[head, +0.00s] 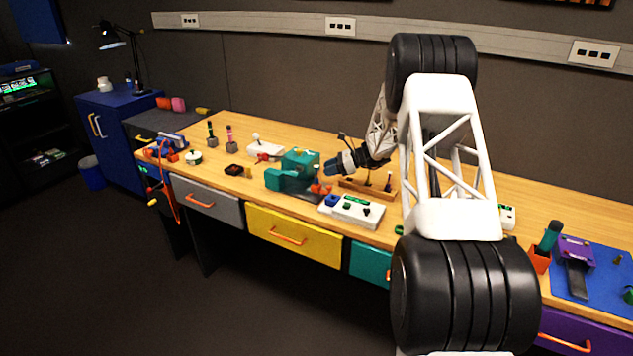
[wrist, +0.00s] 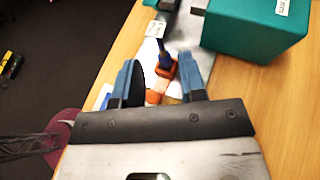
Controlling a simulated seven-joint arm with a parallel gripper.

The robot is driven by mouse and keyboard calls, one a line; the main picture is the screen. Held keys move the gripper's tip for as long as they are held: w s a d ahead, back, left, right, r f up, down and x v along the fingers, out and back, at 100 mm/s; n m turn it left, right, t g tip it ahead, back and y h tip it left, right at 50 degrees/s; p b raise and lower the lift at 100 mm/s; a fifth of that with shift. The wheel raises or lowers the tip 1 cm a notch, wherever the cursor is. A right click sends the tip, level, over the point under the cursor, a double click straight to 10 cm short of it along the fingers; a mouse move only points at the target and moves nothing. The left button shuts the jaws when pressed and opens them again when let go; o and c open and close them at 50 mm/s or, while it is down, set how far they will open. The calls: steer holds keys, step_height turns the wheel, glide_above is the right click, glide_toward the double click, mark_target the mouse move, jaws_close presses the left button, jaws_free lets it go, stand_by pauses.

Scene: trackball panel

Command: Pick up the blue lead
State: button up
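My gripper (wrist: 160,70) is open, with its two blue fingers apart in the wrist view. A small dark blue piece (wrist: 165,60) shows between and beyond the fingertips, next to an orange part (wrist: 164,73). I cannot tell whether this blue piece is the blue lead, and I see no clear contact with it. In the head view my gripper (head: 333,167) is above the bench, to the right of the teal vise (head: 300,162). Orange parts (head: 320,188) lie below it, beside the vise. No other clear blue lead shows.
The teal block of the vise also shows in the wrist view (wrist: 257,25), close right of the fingers. A white panel (head: 352,212) with a blue part stands at the bench's front edge. A wooden rack (head: 365,190) stands behind it. Red leads (head: 172,185) hang at the far left.

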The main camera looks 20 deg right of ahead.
mark_target(316, 178)
steer(key=shift+a, duration=0.25)
steer(key=shift+x, duration=2.55)
steer(key=shift+w, duration=0.1)
steer(key=shift+c, duration=0.3)
jaws_close()
